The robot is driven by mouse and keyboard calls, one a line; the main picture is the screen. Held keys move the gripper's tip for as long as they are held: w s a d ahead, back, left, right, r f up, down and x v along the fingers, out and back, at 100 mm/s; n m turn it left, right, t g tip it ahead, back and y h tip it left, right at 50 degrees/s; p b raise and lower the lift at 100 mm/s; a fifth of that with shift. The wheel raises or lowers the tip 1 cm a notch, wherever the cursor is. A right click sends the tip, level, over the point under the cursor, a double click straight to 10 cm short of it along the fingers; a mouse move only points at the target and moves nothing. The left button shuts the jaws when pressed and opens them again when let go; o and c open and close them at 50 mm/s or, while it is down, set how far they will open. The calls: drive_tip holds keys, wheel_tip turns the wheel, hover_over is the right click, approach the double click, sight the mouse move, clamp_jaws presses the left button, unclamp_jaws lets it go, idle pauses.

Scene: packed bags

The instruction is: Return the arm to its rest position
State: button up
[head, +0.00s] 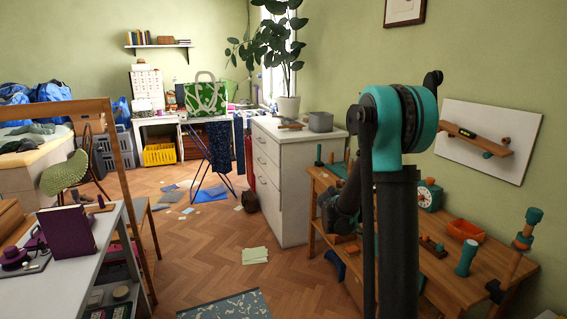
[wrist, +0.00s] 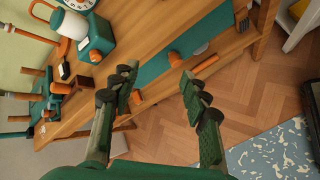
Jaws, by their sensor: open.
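My arm (head: 397,130) rises in the right half of the head view, with a teal joint at its top and dark links. It stands in front of the wooden workbench and hides part of it. My gripper (wrist: 160,82) shows in the wrist view with its two dark green fingers spread apart. Nothing is between the fingers. They appear over the edge of the workbench (wrist: 145,30), with the parquet floor below. In the head view I cannot make out the fingertips.
The workbench holds a teal clock (head: 429,194), an orange tray (head: 466,230) and a teal cylinder (head: 466,257). A white cabinet (head: 283,180) stands behind it. A patterned rug (head: 225,306) lies on the floor. Open parquet is left of the bench; papers (head: 255,255) lie there.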

drive_tip(key=s+a+f+m+y, duration=0.1)
drive_tip(key=s+a+m+y, duration=0.2)
drive_tip(key=s, duration=0.7)
drive_tip(key=s+a+f+m+y, duration=0.1)
drive_tip(key=s+a+m+y, duration=0.2)
drive_tip(key=s, duration=0.6)
drive_tip(key=s+a+f+m+y, duration=0.2)
drive_tip(key=s+a+m, duration=0.4)
drive_tip(key=s, duration=0.4)
drive_tip(key=shift+s+a+y, duration=0.35)
drive_tip(key=shift+a+y, duration=0.15)
drive_tip(key=shift+a, duration=0.15)
